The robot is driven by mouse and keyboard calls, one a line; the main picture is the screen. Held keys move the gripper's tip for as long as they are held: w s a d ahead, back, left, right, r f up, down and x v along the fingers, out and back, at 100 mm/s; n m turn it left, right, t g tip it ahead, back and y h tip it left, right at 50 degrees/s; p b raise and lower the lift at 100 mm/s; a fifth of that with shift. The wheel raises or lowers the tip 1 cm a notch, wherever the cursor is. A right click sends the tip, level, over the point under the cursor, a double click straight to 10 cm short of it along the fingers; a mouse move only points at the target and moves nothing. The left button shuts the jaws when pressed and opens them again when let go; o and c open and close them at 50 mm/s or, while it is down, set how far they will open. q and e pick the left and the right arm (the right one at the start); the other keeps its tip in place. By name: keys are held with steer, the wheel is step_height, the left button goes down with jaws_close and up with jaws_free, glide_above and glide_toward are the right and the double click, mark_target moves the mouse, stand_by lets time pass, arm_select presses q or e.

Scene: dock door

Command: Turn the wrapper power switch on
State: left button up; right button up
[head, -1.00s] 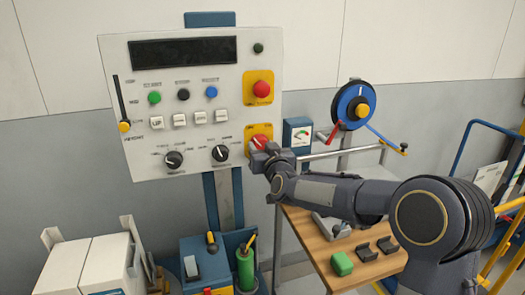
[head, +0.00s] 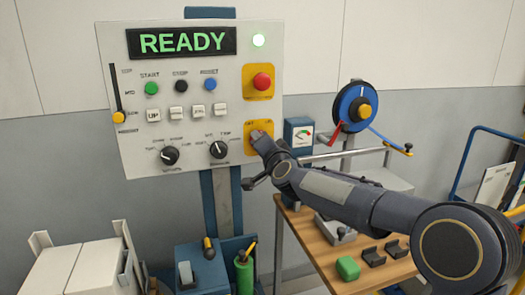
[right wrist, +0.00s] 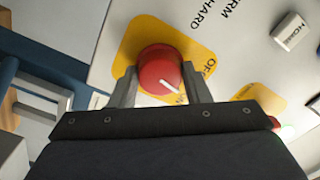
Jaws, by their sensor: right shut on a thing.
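The wrapper power switch is a red rotary knob on a yellow plate (head: 251,129) at the lower right of the control panel (head: 136,101). In the right wrist view the red knob (right wrist: 160,70) has a white pointer line, and it sits between the two fingers. My right gripper (right wrist: 161,90) is shut on the knob; in the head view the gripper (head: 261,138) hides most of it. My left gripper is not in view.
A red emergency button (head: 262,81) on a yellow plate sits above the switch. Start, stop and reset buttons, white keys and two black dials (head: 170,155) fill the panel. A wooden table (head: 315,254) with a green block (head: 348,267) stands below my right arm.

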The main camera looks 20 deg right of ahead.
steer(key=shift+m+b, duration=1.15)
steer(key=shift+m, duration=2.15)
steer(key=o, duration=1)
steer(key=shift+s, duration=0.15)
steer(key=s+b, duration=0.1)
steer(key=s, duration=0.6)
steer(key=shift+s+d, duration=0.15)
steer(key=shift+s, duration=0.1)
steer(key=shift+s, duration=0.1)
